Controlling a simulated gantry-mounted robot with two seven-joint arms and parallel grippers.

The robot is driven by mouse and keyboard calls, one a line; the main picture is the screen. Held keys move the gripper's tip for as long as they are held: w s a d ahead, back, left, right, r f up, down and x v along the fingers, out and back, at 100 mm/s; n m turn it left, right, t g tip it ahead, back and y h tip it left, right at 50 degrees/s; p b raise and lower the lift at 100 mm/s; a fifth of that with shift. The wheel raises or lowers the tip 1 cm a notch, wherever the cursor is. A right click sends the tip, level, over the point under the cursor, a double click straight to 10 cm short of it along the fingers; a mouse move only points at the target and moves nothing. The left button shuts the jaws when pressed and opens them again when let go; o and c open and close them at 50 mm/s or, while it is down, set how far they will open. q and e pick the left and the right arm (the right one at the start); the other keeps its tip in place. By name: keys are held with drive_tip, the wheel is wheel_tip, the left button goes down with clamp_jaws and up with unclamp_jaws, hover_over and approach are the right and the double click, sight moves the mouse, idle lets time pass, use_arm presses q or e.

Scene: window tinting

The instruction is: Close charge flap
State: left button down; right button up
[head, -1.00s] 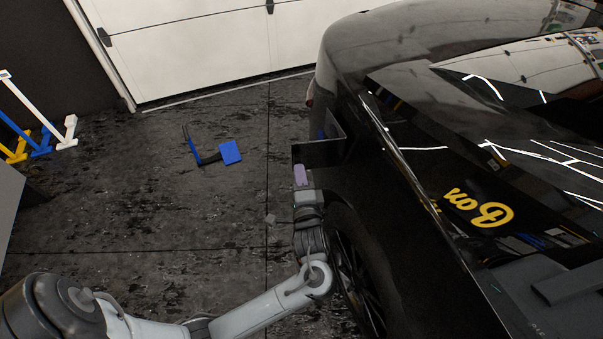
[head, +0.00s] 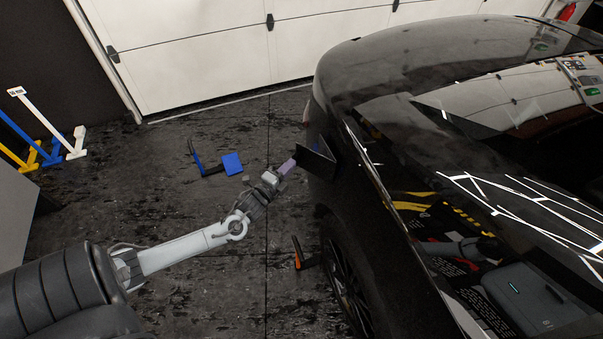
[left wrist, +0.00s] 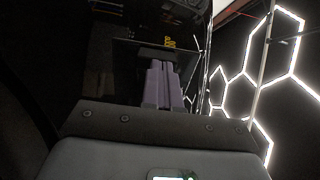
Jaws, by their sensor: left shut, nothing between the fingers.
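The charge flap (head: 317,161) is a black panel standing out from the side of the black car (head: 340,110), so it is open. My left gripper (head: 288,166) has purple fingers and is shut and empty. Its tips are close to the near outer edge of the flap; I cannot tell whether they touch. In the left wrist view the shut purple fingers (left wrist: 163,85) point at a dark panel, with the dark car body around it. My right gripper is not in view.
A blue-and-black tool (head: 215,165) lies on the dark floor left of the flap. An orange-and-black tool (head: 300,255) is near the car's wheel (head: 345,275). Coloured stands (head: 50,135) are at the far left. A white garage door (head: 200,50) closes the back.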

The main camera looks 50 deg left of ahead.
sight(300, 150)
use_arm(q)
drive_tip(key=w+a+m+h+b, duration=0.1)
drive_tip(key=w+m+h+b, duration=0.1)
drive_tip(key=h, duration=0.1)
drive_tip(key=w+a+m+h+b, duration=0.1)
drive_tip(key=w+h, duration=0.1)
drive_tip(key=shift+a+f+t, duration=0.25)
drive_tip(key=shift+a+t, duration=0.05)
drive_tip(key=shift+a, duration=0.05)
drive_tip(key=w+m+h+b, duration=0.1)
drive_tip(key=w+h+b, duration=0.1)
drive_tip(key=w+a+m+h+b, duration=0.1)
drive_tip(key=m+h+b, duration=0.1)
drive_tip(key=h+b, duration=0.1)
drive_tip(key=shift+w+b, duration=0.3)
drive_tip(key=shift+w, duration=0.05)
drive_tip(key=shift+w+r+m+g+h+b, duration=0.1)
drive_tip(key=shift+w+m+g+h+b, duration=0.25)
drive_tip(key=shift+m+g+b, duration=0.2)
drive_tip(key=shift+r+h, duration=0.1)
drive_tip(key=shift+h, duration=0.15)
drive_tip(key=shift+s, duration=0.1)
